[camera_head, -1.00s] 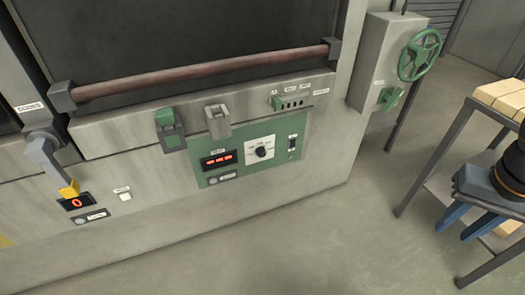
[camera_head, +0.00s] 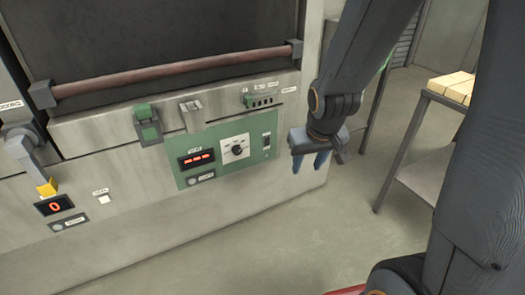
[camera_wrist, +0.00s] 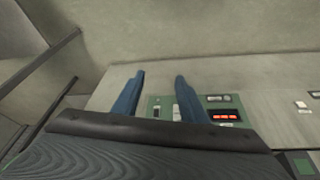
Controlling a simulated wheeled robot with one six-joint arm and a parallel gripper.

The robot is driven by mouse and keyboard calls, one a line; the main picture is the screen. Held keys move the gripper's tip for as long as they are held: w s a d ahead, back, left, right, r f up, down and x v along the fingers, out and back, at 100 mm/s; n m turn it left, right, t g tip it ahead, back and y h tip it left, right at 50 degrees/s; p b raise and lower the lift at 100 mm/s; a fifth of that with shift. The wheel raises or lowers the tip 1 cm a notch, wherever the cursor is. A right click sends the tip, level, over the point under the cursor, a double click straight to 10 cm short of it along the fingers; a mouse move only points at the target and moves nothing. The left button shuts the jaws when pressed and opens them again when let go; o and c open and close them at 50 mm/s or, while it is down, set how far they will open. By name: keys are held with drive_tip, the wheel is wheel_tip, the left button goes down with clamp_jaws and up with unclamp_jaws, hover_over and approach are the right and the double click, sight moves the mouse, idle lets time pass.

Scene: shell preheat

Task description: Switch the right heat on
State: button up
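The green control panel (camera_head: 215,162) is on the front of the grey oven, below the dark door. It carries a red lit display (camera_head: 196,160), a round dial on a white plate (camera_head: 236,149) and a small upright switch (camera_head: 266,142) at its right end. The panel's labels are too small to read. My gripper (camera_head: 309,163) is open and empty, just right of the panel in the head view, its blue fingers pointing down. In the wrist view, the open fingers (camera_wrist: 159,75) stand apart, with the green panel (camera_wrist: 170,101) partly behind and between them.
A door handle bar (camera_head: 180,73) runs above the panel. A green lever (camera_head: 148,130) and a grey latch (camera_head: 191,115) jut out above it. A yellow-tipped lever (camera_head: 47,187) is at left. A trolley with pale blocks (camera_head: 455,86) stands at right.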

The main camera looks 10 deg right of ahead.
drive_tip(key=w+d+f+n+t+y+b, duration=0.1)
drive_tip(key=w+f+t+b, duration=0.2)
drive_tip(key=w+f+b, duration=0.5)
drive_tip(key=w+d+f+t+b, duration=0.1)
drive_tip(key=w+f+t+b, duration=0.25)
drive_tip(key=w, duration=0.85)
drive_tip(key=n+t+y+b, duration=0.2)
drive_tip(key=t+y+b, duration=0.4)
drive_tip(key=b, duration=0.5)
approach(267, 140)
drive_tip(key=h, duration=0.1)
drive_tip(key=shift+t, duration=0.35)
drive_tip(key=x, duration=0.3)
drive_tip(key=b+x, duration=0.1)
drive_tip(key=x, duration=0.3)
drive_tip(key=shift+a+f, duration=0.2)
drive_tip(key=shift+a, duration=0.05)
